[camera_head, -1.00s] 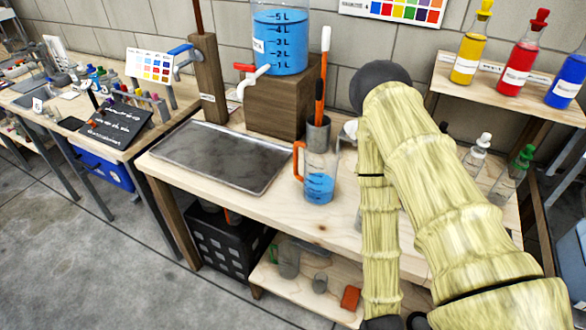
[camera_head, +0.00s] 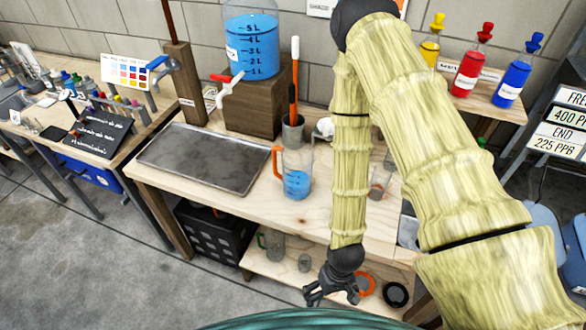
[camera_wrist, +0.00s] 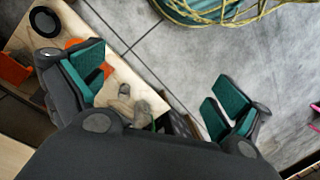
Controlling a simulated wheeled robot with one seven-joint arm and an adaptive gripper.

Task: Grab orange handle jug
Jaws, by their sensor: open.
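The orange-handled jug (camera_head: 297,182) is clear, with blue liquid in its lower part. It stands upright on the wooden table (camera_head: 240,207), its orange handle on the left side. My gripper (camera_head: 333,294) hangs low in front of the table, below the tabletop and apart from the jug. In the wrist view my gripper (camera_wrist: 155,86) has its green-padded fingers spread wide with nothing between them. I cannot make out the orange-handled jug in the wrist view.
A metal tray (camera_head: 203,157) lies left of the jug. Behind stand a metal cup with orange-handled tool (camera_head: 293,132) and a blue tank (camera_head: 251,45) on a wooden block. The lower shelf (camera_head: 262,258) holds a green-handled jug (camera_head: 271,243). Gray floor is open at left.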

